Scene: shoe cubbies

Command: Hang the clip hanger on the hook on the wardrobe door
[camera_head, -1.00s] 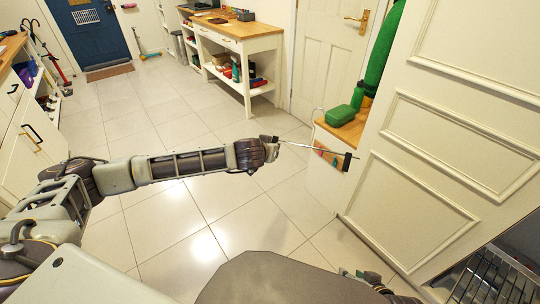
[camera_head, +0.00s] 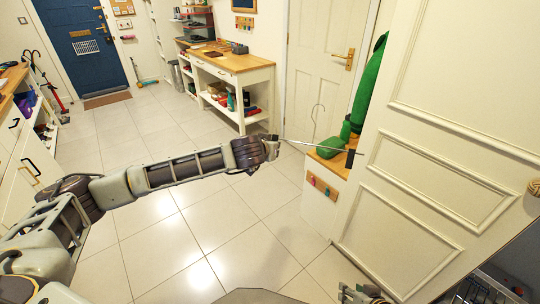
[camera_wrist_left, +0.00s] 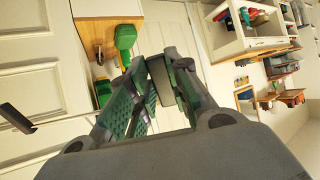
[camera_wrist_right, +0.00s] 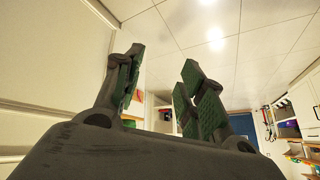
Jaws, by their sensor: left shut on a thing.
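The clip also shows in the left wrist view (camera_wrist_left: 15,118). No door hook is clearly visible. My right gripper (camera_wrist_right: 160,85) is open and empty, low before the door.
A round woven knob (camera_head: 535,187) is on the door's right side. The tiled floor (camera_head: 150,235) is clear.

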